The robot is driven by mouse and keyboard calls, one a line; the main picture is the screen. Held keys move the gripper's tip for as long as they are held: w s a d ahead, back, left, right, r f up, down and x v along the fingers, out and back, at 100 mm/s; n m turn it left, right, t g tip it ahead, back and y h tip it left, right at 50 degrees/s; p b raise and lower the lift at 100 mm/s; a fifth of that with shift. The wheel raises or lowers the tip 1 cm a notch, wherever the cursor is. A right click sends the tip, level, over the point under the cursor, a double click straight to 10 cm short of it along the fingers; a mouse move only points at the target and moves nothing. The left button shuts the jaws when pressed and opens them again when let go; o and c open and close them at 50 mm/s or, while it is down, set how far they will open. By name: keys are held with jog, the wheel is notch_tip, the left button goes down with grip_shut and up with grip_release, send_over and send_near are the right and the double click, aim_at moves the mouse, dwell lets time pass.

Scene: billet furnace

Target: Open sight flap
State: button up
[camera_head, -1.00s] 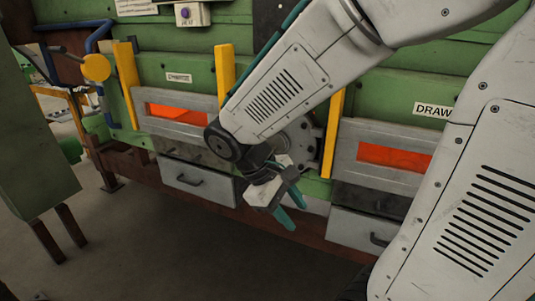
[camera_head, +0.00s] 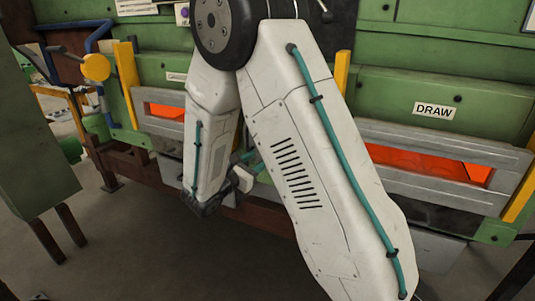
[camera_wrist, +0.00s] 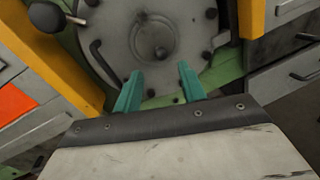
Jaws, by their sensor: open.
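A round grey bolted plate (camera_wrist: 180,62) fills the upper middle of the wrist view. A smaller round disc (camera_wrist: 153,38) sits at its centre, apparently the sight flap; I cannot tell whether it is shut. A dark curved handle (camera_wrist: 104,63) is on the plate's left side. My gripper (camera_wrist: 160,88) is open and empty, its two teal fingers spread and pointing at the plate's lower part. I cannot tell whether they touch it. In the head view my arm hides the plate and most of the gripper.
Yellow posts (camera_wrist: 251,18) flank the plate. A dark ball knob (camera_wrist: 47,17) on a rod is at upper left. Glowing furnace openings (camera_head: 428,163) lie on either side, with a grey drawer (camera_wrist: 287,72) at right. The floor (camera_head: 130,250) at front left is clear.

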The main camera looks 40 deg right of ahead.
jog(key=x, duration=0.6)
jog(key=shift+d, duration=0.2)
jog(key=shift+c, duration=0.3)
grip_shut()
